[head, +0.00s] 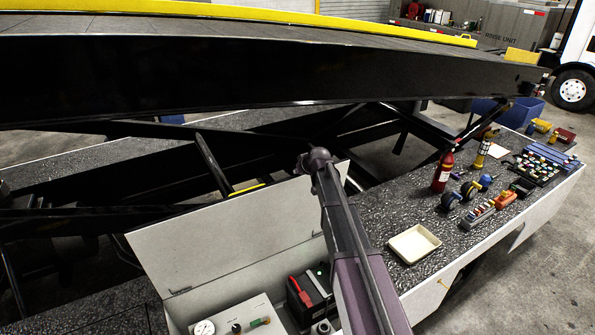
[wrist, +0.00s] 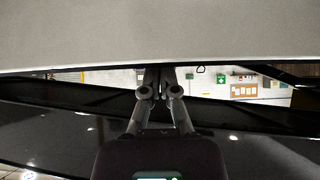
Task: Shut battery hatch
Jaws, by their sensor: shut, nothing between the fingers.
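The battery hatch (head: 215,245) is a pale grey panel. It stands open, tilted up along the back of a bay in the head view. In the bay below it sits a black battery with a red part (head: 318,292). My arm reaches up across the hatch's right part in the head view; my gripper itself cannot be made out there. In the wrist view my gripper (wrist: 161,76) is shut and empty. A pale panel (wrist: 150,30), likely the hatch, fills the top of that view, its edge close to the fingertips. I cannot tell whether they touch.
The dark loader boom (head: 250,75) runs low above the hatch. On the speckled deck to the right are a cream tray (head: 413,244), a red extinguisher (head: 443,170), wheels and several small items. A panel with a gauge (head: 204,328) sits left of the battery.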

